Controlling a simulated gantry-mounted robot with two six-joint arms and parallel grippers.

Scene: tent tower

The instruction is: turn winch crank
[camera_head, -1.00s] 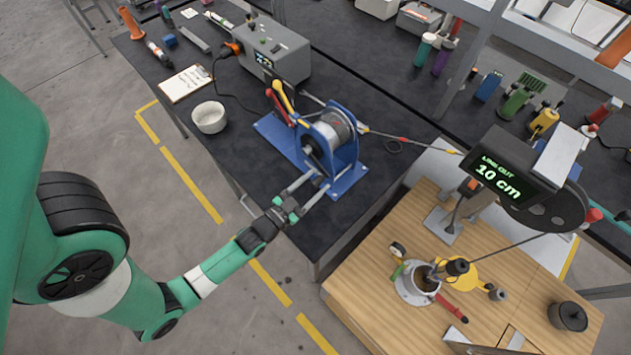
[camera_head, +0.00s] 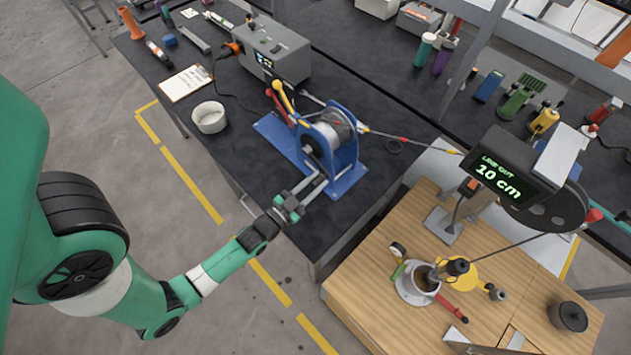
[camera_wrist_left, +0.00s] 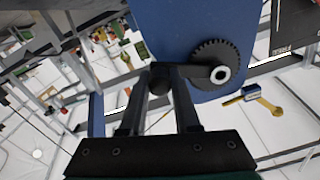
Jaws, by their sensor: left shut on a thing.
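The winch (camera_head: 352,150) has a blue frame and base plate and a grey drum, and stands near the front edge of the dark bench. My left gripper (camera_head: 318,177) reaches it from the front and is shut on the crank handle. In the left wrist view, the dark crank handle (camera_wrist_left: 160,80) sits between the two fingertips. The crank arm (camera_wrist_left: 195,72) runs right from it to a toothed wheel (camera_wrist_left: 213,52) on the blue side plate. In the head view the gripper hides most of the crank. The right gripper is not in view.
A display (camera_head: 497,179) reads "LINE OUT 10 cm" above a wooden table (camera_head: 350,285). A line runs from the winch toward it. Red and yellow levers (camera_head: 280,100) rise behind the winch.

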